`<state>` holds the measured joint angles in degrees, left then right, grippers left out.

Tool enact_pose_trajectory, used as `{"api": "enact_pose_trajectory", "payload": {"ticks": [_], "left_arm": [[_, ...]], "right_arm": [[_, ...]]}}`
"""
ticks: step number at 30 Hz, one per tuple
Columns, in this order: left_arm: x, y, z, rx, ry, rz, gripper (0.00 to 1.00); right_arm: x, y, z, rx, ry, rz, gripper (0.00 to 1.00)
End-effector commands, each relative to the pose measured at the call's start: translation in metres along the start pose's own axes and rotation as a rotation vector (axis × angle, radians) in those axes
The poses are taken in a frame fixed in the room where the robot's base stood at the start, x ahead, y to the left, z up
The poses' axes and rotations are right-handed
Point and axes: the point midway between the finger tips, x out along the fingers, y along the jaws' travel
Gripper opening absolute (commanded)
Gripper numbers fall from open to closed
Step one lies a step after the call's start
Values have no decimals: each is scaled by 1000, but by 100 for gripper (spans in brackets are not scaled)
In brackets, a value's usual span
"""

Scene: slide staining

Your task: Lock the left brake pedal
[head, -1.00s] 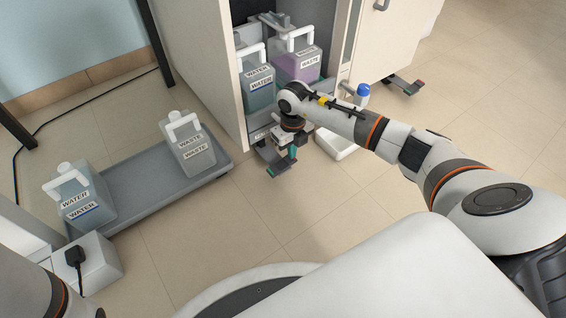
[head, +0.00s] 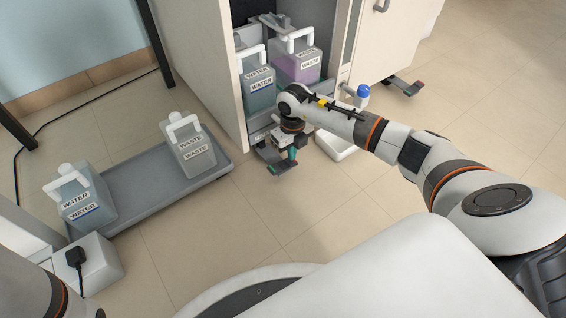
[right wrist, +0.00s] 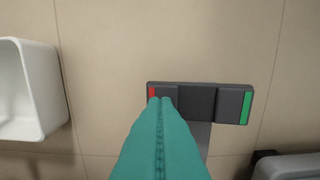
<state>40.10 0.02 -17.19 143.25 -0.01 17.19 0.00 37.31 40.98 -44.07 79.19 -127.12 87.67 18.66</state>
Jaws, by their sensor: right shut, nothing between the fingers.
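The left brake pedal (head: 282,168) is a dark bar low at the front of the open cabinet. In the right wrist view the pedal (right wrist: 197,102) has a red mark at its left end and a green mark at its right end. My right gripper (head: 292,155) is shut and empty, with teal fingers pointing down at the pedal. In the right wrist view its fingertips (right wrist: 160,100) overlap the pedal's red end and partly hide it. I cannot tell whether they press on it. My left gripper is out of view.
A second pedal (head: 405,87) lies under the cabinet at the right. A white tray (head: 335,147) stands right of my gripper. Waste and water jugs stand in the cabinet and on a grey cart (head: 140,190) at left. Open floor lies in front.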

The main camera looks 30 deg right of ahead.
Motion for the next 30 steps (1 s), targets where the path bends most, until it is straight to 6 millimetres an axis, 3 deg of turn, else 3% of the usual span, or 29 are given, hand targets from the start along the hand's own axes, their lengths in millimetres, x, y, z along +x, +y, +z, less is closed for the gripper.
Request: {"api": "enact_pose_trajectory", "payload": {"ticks": [24,30], "left_arm": [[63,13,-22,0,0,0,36],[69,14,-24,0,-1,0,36]], "right_arm": [[-70,0,0,0,1,1,0],[-76,0,0,0,0,0,0]]}}
